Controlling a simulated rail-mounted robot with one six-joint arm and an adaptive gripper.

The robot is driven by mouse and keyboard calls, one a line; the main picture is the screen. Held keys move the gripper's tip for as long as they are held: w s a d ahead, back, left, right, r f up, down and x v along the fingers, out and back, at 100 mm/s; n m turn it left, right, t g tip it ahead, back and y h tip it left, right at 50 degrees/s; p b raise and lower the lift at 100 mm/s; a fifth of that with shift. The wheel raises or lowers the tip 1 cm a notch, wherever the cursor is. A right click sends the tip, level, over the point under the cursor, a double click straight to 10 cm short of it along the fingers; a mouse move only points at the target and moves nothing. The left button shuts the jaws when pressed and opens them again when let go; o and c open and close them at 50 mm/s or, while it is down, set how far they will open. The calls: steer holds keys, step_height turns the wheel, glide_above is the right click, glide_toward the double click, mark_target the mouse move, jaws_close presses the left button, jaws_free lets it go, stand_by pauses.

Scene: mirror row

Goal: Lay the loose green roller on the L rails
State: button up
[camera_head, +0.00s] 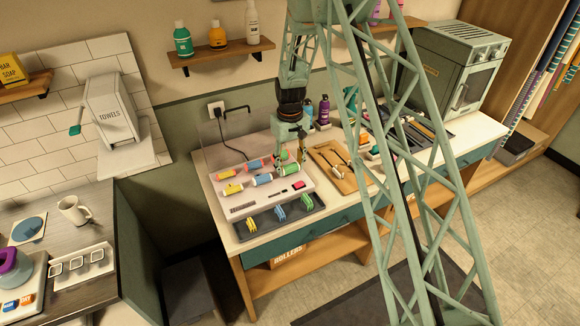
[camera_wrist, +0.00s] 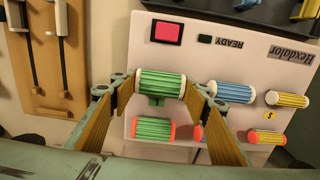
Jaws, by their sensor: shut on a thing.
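My gripper (camera_wrist: 160,92) is shut on a green roller with white ends (camera_wrist: 162,84), one finger at each end. The roller lies over the pale roller base (camera_wrist: 205,52); whether it touches the base I cannot tell. A small green piece (camera_wrist: 156,101) shows just beside it on the base. A second green roller with red ends (camera_wrist: 153,129) lies on the base behind it. In the head view my gripper (camera_head: 289,164) is at the right end of the base (camera_head: 243,209), at the held roller (camera_head: 289,170). No L mark is readable; the L rails are not clearly visible.
Blue rollers (camera_wrist: 235,92) and yellow rollers (camera_wrist: 287,99) sit on the base close by. A red button (camera_wrist: 167,32) is on its front strip. A dark tray with coloured clips (camera_head: 265,228) lies in front. A wooden board with tools (camera_head: 334,166) lies to the right.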

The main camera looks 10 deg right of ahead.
steer(key=o, duration=0.9)
steer(key=o, duration=0.4)
steer(key=shift+r, duration=0.15)
steer(key=shift+r+p, duration=0.9)
steer(key=shift+r, duration=2.4)
steer(key=shift+r, duration=0.1)
